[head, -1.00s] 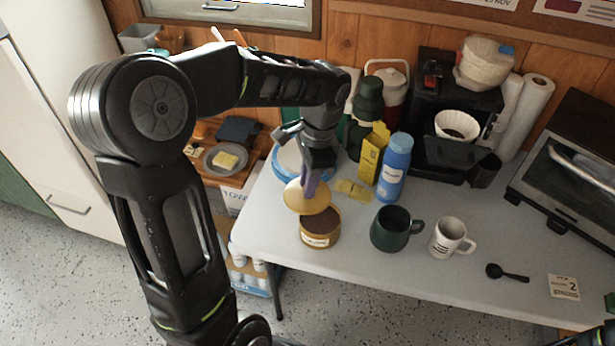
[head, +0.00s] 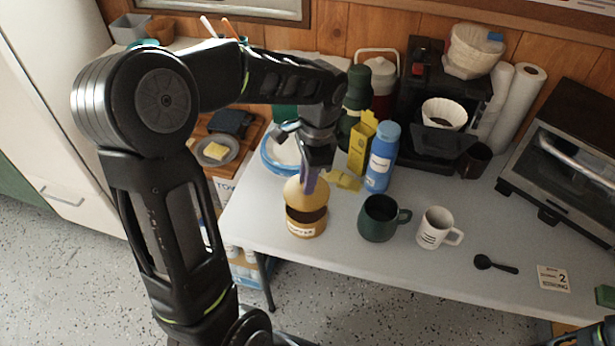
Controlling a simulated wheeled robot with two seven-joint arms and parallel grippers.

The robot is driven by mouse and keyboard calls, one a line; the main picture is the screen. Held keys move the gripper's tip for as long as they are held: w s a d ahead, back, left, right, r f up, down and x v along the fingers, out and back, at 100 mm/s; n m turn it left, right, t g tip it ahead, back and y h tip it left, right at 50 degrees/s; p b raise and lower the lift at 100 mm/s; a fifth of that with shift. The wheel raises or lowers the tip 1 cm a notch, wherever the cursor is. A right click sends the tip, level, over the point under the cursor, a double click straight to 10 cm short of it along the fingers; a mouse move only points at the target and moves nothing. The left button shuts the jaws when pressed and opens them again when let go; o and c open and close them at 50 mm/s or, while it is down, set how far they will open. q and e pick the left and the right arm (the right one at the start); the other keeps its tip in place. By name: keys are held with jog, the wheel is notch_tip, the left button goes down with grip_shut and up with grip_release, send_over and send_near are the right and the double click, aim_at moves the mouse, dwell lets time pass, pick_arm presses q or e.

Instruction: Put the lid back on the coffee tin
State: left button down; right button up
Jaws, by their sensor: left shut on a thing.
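The coffee tin (head: 306,228) is a round tan tin with a white label and a dark inside. It stands upright near the front left edge of the table. My left gripper (head: 309,183) points down over the tin and is shut on the tan lid (head: 295,194). The lid is tilted and sits over the back left of the tin's mouth, leaving part of the dark opening visible. I cannot tell whether the lid touches the rim. Of my right arm, only a small piece shows at the bottom right corner; its gripper is out of view.
A green mug (head: 378,219) and a white mug (head: 434,229) stand right of the tin. Behind are a blue bottle (head: 381,160), a yellow box (head: 361,143) and a blue-rimmed plate (head: 268,165). A black scoop (head: 495,265) lies farther right. The table's front edge is close to the tin.

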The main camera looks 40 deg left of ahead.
pick_arm(q)
jog(key=shift+f+b, duration=1.3)
jog(key=shift+f, duration=0.85)
jog(key=shift+f, duration=0.15)
dwell(1.0)
jog(key=c, duration=1.3)
grip_release()
jog(key=shift+o, duration=0.8)
jog(key=o, duration=0.4)
jog(key=shift+p, duration=0.3)
